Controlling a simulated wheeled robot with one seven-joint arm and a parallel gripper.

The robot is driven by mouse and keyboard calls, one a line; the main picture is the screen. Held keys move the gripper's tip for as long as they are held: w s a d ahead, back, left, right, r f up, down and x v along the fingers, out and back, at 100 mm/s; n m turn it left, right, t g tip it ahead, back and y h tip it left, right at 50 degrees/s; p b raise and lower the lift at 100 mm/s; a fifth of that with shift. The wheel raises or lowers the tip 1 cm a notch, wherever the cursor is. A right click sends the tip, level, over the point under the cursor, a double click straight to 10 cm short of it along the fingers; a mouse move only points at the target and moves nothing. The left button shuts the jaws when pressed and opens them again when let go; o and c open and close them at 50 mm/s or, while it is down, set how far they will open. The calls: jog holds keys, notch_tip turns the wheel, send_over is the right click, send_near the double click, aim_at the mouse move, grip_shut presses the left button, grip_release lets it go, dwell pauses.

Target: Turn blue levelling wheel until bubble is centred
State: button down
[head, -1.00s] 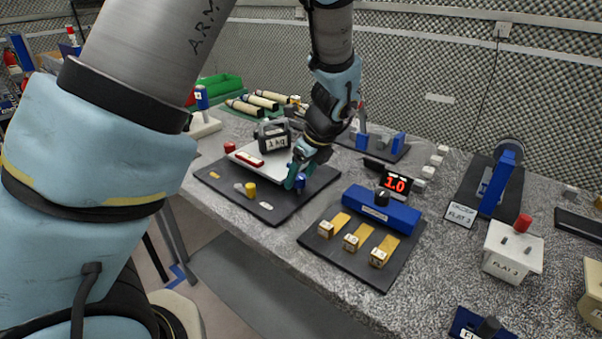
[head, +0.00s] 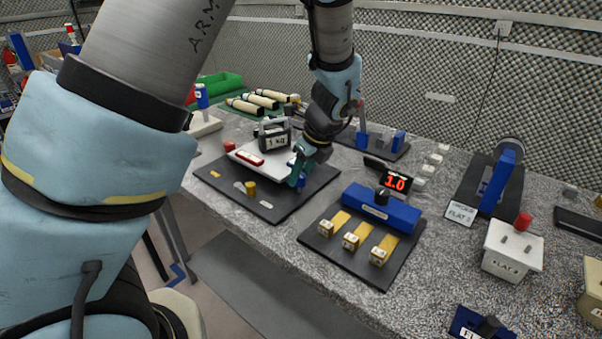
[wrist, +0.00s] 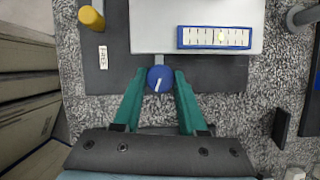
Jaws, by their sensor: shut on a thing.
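The blue levelling wheel (wrist: 160,79) sits at the front edge of the white platform, with a white pointer mark on its top. My gripper (wrist: 160,84) has its teal fingers on both sides of the wheel and is shut on it; in the head view my gripper (head: 299,178) is at the platform's near right corner. The blue-framed bubble vial (wrist: 215,38) lies on the white platform (wrist: 155,25). In the head view the platform (head: 240,152) carries a red-framed vial (head: 250,159) and a 1 kg weight (head: 274,132).
A yellow wheel (head: 250,188) and a red wheel (head: 229,147) stand at other corners of the platform. A blue block with a black knob (head: 382,196) stands on a dark board to the right, beside a red 1.0 display (head: 396,183).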

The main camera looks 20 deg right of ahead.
jog(key=shift+d+r+n+y+p, duration=0.1)
jog(key=shift+n+y+p, duration=0.4)
jog(key=shift+n+p, duration=0.65)
jog(key=shift+n+g+y+p, duration=0.45)
jog(key=shift+n+g, duration=0.25)
jog(key=shift+n, duration=1.15)
jog(key=shift+w, duration=0.1)
jog(key=shift+c, duration=2.3)
grip_release()
jog(key=b+v, duration=0.2)
jog(key=v, duration=0.8)
jog(key=shift+d+r, duration=0.2)
jog(key=shift+r, duration=0.1)
